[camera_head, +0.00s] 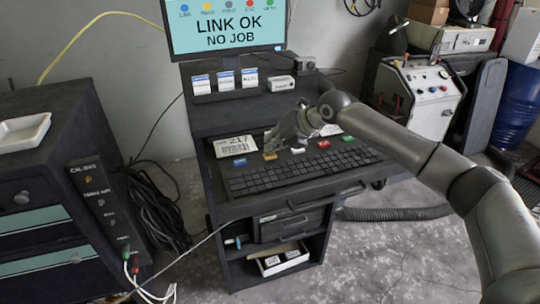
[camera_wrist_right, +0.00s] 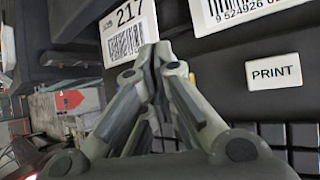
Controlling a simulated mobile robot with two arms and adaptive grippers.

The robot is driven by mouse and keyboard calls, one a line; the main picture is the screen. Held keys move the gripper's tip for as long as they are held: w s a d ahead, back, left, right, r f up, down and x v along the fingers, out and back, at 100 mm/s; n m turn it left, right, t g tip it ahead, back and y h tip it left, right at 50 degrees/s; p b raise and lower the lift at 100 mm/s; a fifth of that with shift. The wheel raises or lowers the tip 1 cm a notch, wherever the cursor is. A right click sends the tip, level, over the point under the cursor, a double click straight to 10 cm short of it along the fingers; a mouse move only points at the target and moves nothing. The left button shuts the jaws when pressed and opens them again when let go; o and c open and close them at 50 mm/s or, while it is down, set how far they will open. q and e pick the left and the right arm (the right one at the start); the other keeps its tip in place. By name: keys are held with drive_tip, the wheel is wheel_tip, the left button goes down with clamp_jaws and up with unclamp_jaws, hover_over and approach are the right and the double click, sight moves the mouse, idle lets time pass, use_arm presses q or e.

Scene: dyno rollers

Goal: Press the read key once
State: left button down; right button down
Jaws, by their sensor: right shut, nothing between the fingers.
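The console has a dark keyboard (camera_head: 300,173) with a row of coloured keys behind it. In the wrist view the white key reads PRINT (camera_wrist_right: 274,71). No key legibly reads "read". My right gripper (camera_head: 270,143) is shut and empty, fingertips down, just behind or above the yellow key; contact cannot be told. In the wrist view the shut fingertips (camera_wrist_right: 160,52) are beside a card marked 217 (camera_wrist_right: 130,30), left of PRINT. My left gripper is out of view.
A screen (camera_head: 228,25) above reads LINK OK, NO JOB, under a row of coloured dots. A blue key (camera_head: 239,162), red key (camera_head: 323,144) and green key (camera_head: 348,138) share the row. A dark cabinet (camera_head: 45,130) stands left of the console.

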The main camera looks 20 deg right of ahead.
drive_tip(key=shift+f+b, duration=0.35)
drive_tip(key=shift+f, duration=0.05)
idle(0.4)
drive_tip(key=shift+r, duration=0.1)
drive_tip(key=shift+r+p, duration=0.4)
drive_tip(key=shift+r, duration=0.3)
drive_tip(key=shift+r, duration=0.15)
drive_tip(key=shift+r+p, duration=1.4)
drive_tip(key=shift+r, duration=1)
